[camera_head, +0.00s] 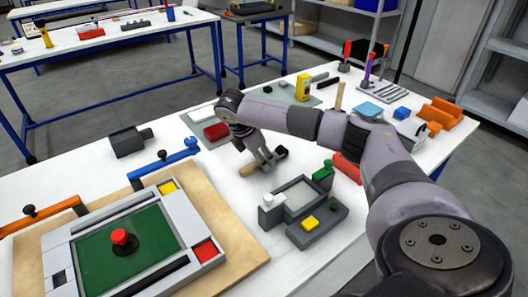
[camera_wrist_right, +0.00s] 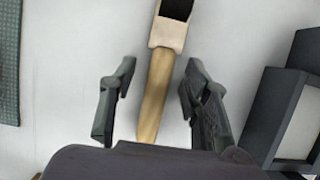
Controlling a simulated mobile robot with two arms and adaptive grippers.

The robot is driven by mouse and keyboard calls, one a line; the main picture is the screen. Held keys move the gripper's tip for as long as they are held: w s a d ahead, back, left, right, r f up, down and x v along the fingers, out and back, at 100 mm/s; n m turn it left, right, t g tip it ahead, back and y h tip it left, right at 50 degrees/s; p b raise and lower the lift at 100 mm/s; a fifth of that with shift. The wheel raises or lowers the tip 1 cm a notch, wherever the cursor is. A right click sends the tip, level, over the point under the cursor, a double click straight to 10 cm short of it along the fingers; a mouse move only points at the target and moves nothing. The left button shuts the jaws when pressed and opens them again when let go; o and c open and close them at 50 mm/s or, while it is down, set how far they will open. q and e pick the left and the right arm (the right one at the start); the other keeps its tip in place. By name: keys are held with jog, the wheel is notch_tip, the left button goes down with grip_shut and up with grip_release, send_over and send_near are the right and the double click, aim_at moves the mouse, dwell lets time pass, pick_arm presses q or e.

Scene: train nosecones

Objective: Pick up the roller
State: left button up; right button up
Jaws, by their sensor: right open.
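The roller has a wooden handle and a dark head. It lies on the white table near the middle of the head view, with its handle (camera_head: 246,170) partly hidden by my right gripper (camera_head: 264,161). In the right wrist view the roller's handle (camera_wrist_right: 157,90) runs between the two fingers of my right gripper (camera_wrist_right: 160,82), with a finger on each side and gaps visible. The pale collar and dark head lie beyond the fingertips. The right gripper is open. My left gripper is not in view.
A grey fixture (camera_head: 307,205) with green, white and yellow parts stands close to the right gripper. A wooden board (camera_head: 223,221) carrying a green-topped frame is at front left. A green mat (camera_head: 196,116) with a red block (camera_head: 216,132) lies behind. Bare white tabletop shows left of the roller.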

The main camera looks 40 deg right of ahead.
jog(key=shift+c, duration=0.3)
grip_shut()
dwell(0.3)
